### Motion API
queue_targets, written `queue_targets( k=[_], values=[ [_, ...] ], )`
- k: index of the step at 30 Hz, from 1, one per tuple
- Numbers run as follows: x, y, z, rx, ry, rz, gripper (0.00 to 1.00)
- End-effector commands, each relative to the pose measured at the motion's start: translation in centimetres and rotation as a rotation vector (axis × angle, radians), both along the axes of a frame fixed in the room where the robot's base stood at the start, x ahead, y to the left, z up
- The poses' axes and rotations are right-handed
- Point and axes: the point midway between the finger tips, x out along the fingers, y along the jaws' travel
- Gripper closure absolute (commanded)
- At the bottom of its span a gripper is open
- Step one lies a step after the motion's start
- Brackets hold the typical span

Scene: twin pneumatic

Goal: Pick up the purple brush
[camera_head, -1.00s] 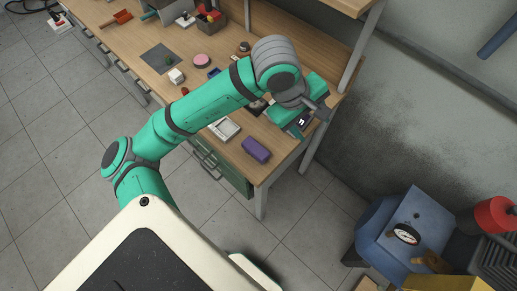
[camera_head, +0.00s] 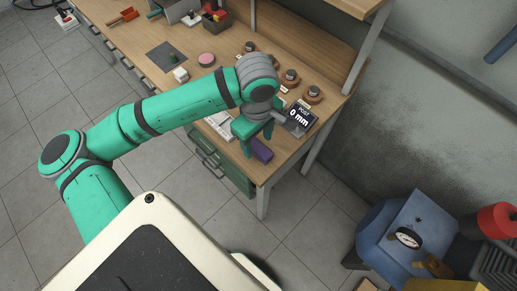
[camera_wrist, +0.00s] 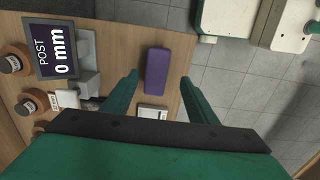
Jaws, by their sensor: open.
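The purple brush (camera_head: 261,150) is a small purple block lying near the front right edge of the wooden bench. It also shows in the wrist view (camera_wrist: 158,71), lying lengthwise up the picture, a little beyond my fingertips. My gripper (camera_head: 257,137) is above the bench beside the brush, its green fingers pointing down and partly hiding the brush. In the wrist view my gripper (camera_wrist: 162,92) is open and empty, with the brush lying in line with the gap between the fingers. From these views I cannot tell the exact height of the fingers above the brush.
A display reading "POST 0 mm" (camera_head: 300,118) stands right of my gripper. Several brown round pots (camera_head: 313,94) stand along the back. A white tray (camera_wrist: 152,112) lies close to the brush. A grey mat (camera_head: 167,57) and a pink disc (camera_head: 206,59) are further left.

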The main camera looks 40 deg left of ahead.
Motion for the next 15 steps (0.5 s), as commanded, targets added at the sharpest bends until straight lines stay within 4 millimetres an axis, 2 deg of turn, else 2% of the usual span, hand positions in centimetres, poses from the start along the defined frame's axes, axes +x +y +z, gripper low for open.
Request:
queue_targets(
  k=[9, 15],
  values=[
    [0.6, 0.1, -4.1, 0.000, 0.002, -0.001, 0.47],
    [0.6, 0.1, -5.0, 0.000, 0.000, -0.002, 0.47]
  ],
)
